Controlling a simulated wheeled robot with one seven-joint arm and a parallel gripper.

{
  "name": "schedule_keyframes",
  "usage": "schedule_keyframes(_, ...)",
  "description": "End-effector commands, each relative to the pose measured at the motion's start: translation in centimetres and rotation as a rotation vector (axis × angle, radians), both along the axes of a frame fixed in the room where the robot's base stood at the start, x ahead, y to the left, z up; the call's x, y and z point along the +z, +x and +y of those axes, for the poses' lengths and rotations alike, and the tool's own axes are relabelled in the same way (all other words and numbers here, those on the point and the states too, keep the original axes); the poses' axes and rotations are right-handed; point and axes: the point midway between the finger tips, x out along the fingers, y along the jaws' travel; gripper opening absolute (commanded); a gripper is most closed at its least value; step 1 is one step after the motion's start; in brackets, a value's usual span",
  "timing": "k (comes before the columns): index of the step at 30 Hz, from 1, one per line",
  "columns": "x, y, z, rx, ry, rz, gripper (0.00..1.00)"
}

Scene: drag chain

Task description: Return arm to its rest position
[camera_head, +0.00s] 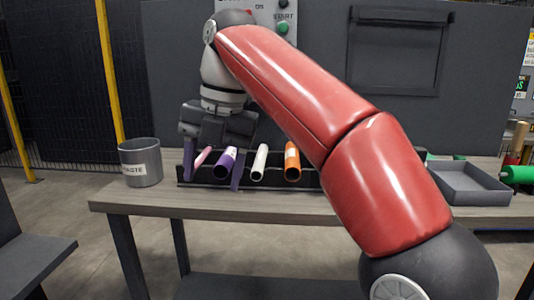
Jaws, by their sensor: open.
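My red arm reaches from the lower right up and over the table to the back left. My gripper (212,176) points down and is open above the left part of a dark rack (325,206). Its two fingers stand apart, with the ends of a pink tube (202,158) and a purple tube (225,163) showing between them. I cannot tell whether the fingers touch either tube. A white tube (260,162) and an orange tube (292,161) lie in the rack to the right of the gripper. My arm hides the rack's right part.
A grey bin labelled as waste (142,165) stands on the table (130,198) at the left. A grey tray (475,195) sits at the right beside a green cylinder (518,175). A panel with a green button (283,28) rises behind the arm.

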Motion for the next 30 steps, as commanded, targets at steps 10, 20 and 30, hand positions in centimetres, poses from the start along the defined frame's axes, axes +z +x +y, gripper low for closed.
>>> schedule_keyframes(10, -1.2, -0.8, -0.7, -0.238, -0.03, -0.012, 0.61)
schedule_keyframes(20, -3.9, -2.2, -3.4, -0.727, -0.042, -0.041, 0.61)
schedule_keyframes(30, -11.5, -6.5, -13.8, -1.801, 0.171, -0.057, 0.61)
